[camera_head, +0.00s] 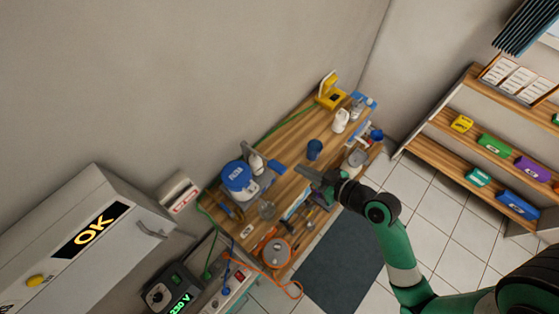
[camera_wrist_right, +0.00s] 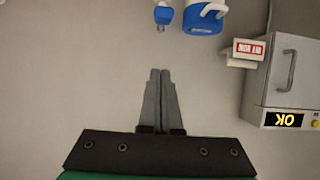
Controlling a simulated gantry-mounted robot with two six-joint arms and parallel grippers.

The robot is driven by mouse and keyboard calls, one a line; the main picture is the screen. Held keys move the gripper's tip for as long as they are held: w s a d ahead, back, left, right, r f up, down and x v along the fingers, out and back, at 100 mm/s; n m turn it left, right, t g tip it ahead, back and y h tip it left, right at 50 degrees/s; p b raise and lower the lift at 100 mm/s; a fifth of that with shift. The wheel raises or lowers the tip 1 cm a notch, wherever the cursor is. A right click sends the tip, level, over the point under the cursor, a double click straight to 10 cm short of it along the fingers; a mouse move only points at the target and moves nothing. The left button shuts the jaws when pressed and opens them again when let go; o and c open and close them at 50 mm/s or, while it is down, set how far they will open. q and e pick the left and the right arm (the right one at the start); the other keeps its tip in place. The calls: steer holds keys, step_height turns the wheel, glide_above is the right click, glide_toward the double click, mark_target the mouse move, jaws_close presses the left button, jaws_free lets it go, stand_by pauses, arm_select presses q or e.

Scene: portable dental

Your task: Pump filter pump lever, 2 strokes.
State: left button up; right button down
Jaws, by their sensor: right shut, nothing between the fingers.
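The filter pump, a blue-topped white container with a label (camera_head: 238,178), stands on the wooden bench at the wall. Its blue-ended lever (camera_head: 276,168) points out to the right. My left gripper is out of view.
The bench (camera_head: 320,130) also holds a blue cup (camera_head: 314,149), a white bottle (camera_head: 340,121), a yellow case (camera_head: 331,98), a glass beaker (camera_head: 267,209) and tools near its front. A grey cabinet marked OK (camera_head: 130,235) stands at left, shelves (camera_head: 480,145) at right.

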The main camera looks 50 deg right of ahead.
steer(key=b, duration=0.3)
glide_above(281, 169)
steer(key=w, duration=0.1)
step_height(281, 169, down, 4)
steer(key=shift+f, duration=0.15)
steer(key=f, duration=0.2)
steer(key=shift+s+f, duration=0.35)
steer(key=shift+f, duration=0.05)
steer(key=shift+s+f, duration=0.1)
steer(key=shift+f, duration=0.45)
